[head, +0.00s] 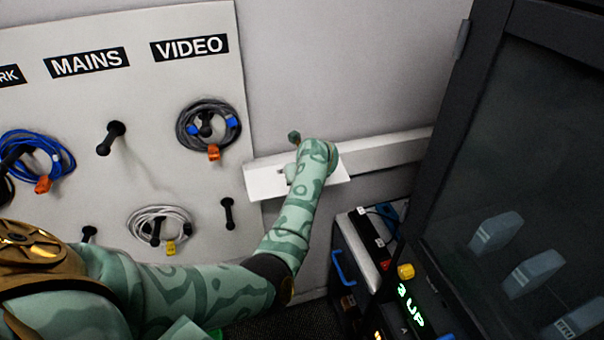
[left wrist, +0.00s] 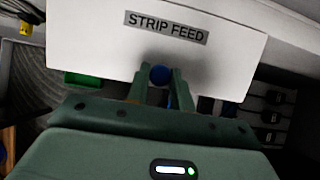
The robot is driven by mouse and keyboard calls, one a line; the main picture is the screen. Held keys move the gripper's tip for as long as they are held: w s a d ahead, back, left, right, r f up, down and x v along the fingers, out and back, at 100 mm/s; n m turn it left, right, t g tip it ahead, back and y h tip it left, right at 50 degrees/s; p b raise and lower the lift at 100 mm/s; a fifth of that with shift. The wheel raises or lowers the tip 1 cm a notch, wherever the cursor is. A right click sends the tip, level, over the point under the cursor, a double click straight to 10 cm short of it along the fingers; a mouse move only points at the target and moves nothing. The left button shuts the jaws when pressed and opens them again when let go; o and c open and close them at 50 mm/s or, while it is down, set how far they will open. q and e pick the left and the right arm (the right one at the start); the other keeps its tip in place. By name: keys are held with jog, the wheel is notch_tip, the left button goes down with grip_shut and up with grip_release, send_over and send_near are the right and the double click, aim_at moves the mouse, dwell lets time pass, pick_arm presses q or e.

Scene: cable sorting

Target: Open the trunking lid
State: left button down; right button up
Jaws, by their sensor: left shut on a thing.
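The white trunking (head: 385,152) runs along the wall. Its white lid panel (head: 264,185) juts out from the trunking at an angle. In the left wrist view the lid (left wrist: 95,50) carries a STRIP FEED label. My left gripper (left wrist: 160,82) has its two fingers on either side of a round blue knob (left wrist: 160,75) at the lid's lower edge and is shut on it. In the head view my forearm and wrist hide most of the gripper and the knob. My right gripper is in neither view.
A board (head: 165,100) with cable coils on pegs stands left of the trunking. A dark rack cabinet (head: 470,110) is at the right, with a box with a blue handle (head: 338,266) below the trunking. The left wrist view shows black plugs (left wrist: 272,117) at the right.

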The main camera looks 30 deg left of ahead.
pick_arm(q)
jog(key=shift+w+a+r+g+h+p, duration=0.15)
jog(key=shift+r+g+h+p, duration=0.15)
jog(key=shift+r, duration=0.25)
jog(key=shift+w+a+r+g+h+p, duration=0.1)
jog(key=shift+r+g+h+p, duration=0.1)
jog(key=shift+r+g+h, duration=0.25)
jog(key=shift+w+a+r+g+h, duration=0.15)
jog(key=shift+r+g+h, duration=0.15)
jog(key=shift+r+h, duration=0.1)
jog(key=shift+w+a+r+g+h, duration=0.1)
jog(key=shift+a+r+g+h, duration=0.05)
jog(key=shift+r+g+h, duration=0.15)
jog(key=shift+w+r, duration=0.1)
jog(key=shift+r, duration=0.1)
jog(key=shift+w+a+r, duration=0.15)
jog(key=shift+a+r, duration=0.15)
jog(key=shift+r, duration=0.05)
jog(key=shift+w+a+r, duration=0.1)
jog(key=shift+a+r, duration=0.05)
jog(key=shift+r, duration=0.15)
